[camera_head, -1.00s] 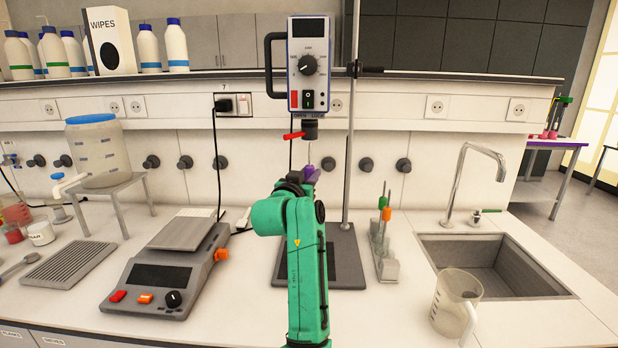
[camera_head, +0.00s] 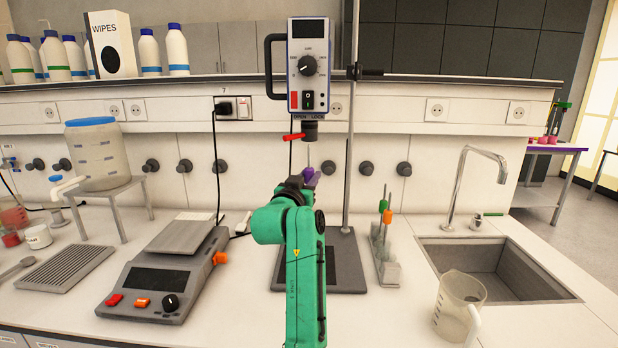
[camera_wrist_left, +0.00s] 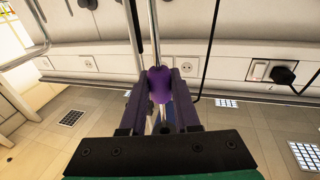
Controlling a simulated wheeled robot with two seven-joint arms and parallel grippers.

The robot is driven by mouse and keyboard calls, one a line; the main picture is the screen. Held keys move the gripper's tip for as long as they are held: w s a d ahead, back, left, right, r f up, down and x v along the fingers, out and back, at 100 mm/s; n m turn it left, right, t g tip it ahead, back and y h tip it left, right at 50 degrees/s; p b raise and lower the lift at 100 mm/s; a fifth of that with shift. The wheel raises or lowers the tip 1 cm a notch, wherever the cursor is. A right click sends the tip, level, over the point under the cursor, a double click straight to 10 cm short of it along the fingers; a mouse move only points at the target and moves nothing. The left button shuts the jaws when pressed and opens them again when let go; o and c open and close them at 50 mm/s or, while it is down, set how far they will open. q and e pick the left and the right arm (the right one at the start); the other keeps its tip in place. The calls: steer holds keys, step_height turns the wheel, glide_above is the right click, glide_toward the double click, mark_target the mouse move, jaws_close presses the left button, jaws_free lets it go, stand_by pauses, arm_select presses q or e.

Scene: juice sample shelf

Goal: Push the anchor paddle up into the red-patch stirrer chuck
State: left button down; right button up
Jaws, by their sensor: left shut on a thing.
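The stirrer head (camera_head: 308,62) hangs on its stand, with a red patch (camera_head: 294,100) on its lower front. Its dark chuck (camera_head: 310,131) points down, with a red lever (camera_head: 293,137) at its left. My left gripper (camera_head: 309,178) is below the chuck, shut on the purple collar of the paddle (camera_wrist_left: 159,84). The paddle's thin shaft (camera_head: 308,156) rises roughly upright from the gripper towards the chuck; a small gap seems to show between them. The anchor end is not clearly visible. My right gripper is in neither view.
The stand's rod (camera_head: 347,190) rises close to the right of my gripper, above a dark base plate (camera_head: 345,262). A rack (camera_head: 388,268) with coloured-handled tools stands right of it, a beaker (camera_head: 459,305) by the sink (camera_head: 500,266).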

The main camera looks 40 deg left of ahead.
mark_target(309, 160)
arm_select(q)
steer(key=shift+r+p, duration=1.1)
steer(key=shift+r, duration=0.15)
stand_by(0.4)
steer(key=shift+r+p, duration=1)
steer(key=shift+p, duration=0.05)
steer(key=c, duration=0.6)
jaws_free()
steer(key=shift+o, duration=0.2)
steer(key=shift+f, duration=0.1)
